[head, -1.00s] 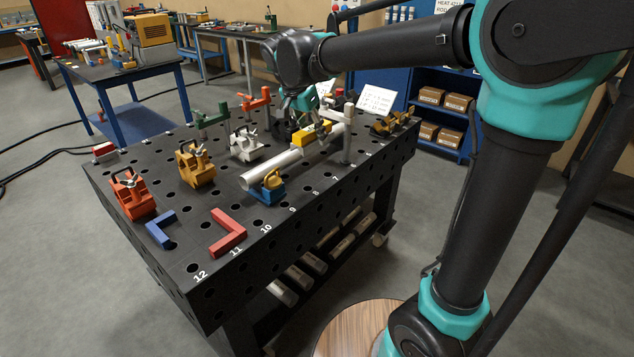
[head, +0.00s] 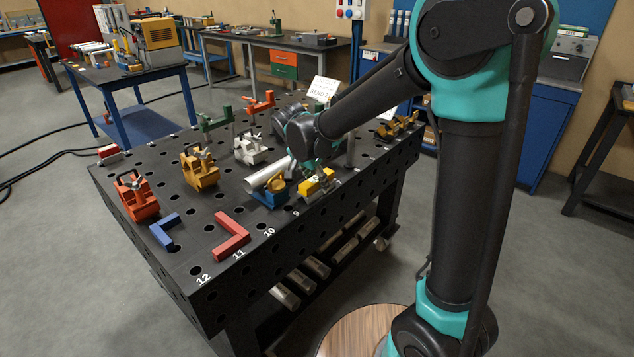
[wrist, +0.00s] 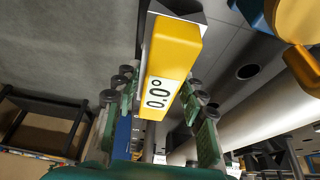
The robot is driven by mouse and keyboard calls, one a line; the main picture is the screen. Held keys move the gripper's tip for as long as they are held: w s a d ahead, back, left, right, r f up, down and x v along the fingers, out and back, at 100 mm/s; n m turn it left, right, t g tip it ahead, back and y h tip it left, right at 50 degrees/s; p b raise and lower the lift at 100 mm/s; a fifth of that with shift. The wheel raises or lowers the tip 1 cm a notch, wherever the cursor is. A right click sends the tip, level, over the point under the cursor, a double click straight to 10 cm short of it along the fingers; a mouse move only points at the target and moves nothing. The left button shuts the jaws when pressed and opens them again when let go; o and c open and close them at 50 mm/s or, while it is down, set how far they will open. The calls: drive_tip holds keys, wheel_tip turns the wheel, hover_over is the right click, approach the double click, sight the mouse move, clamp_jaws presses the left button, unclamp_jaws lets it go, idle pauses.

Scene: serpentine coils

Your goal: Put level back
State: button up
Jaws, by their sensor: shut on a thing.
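The level is a yellow block (head: 316,184) with a small white display. In the head view my gripper (head: 318,170) holds the level near the table's front edge, to the right of the blue and yellow clamp block. Whether the level touches the table cannot be told.
The black perforated table (head: 207,235) carries the blue and yellow block (head: 271,192), a red angle (head: 232,236), a blue angle (head: 163,232) and several clamps, including an orange one (head: 199,167). The front left corner is mostly clear.

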drive_tip(key=shift+f, duration=0.15)
drive_tip(key=o, duration=1.4)
drive_tip(key=v, duration=1.2)
drive_tip(key=shift+s, duration=0.1)
drive_tip(key=s+d+f+n+y, duration=0.1)
drive_tip(key=s+d+f+n, duration=0.1)
drive_tip(key=s+d+f, duration=0.3)
drive_tip(key=s+d+f+n+y, duration=0.1)
drive_tip(key=s+d+f+n, duration=0.2)
drive_tip(key=d, duration=0.9)
drive_tip(key=s+d+f+n, duration=0.2)
drive_tip(key=s+d+f, duration=0.5)
drive_tip(key=d+f, duration=0.2)
drive_tip(key=shift+s+d+f+n+t+y, duration=0.3)
drive_tip(key=shift+f+t+y, duration=0.1)
drive_tip(key=shift+f, duration=0.2)
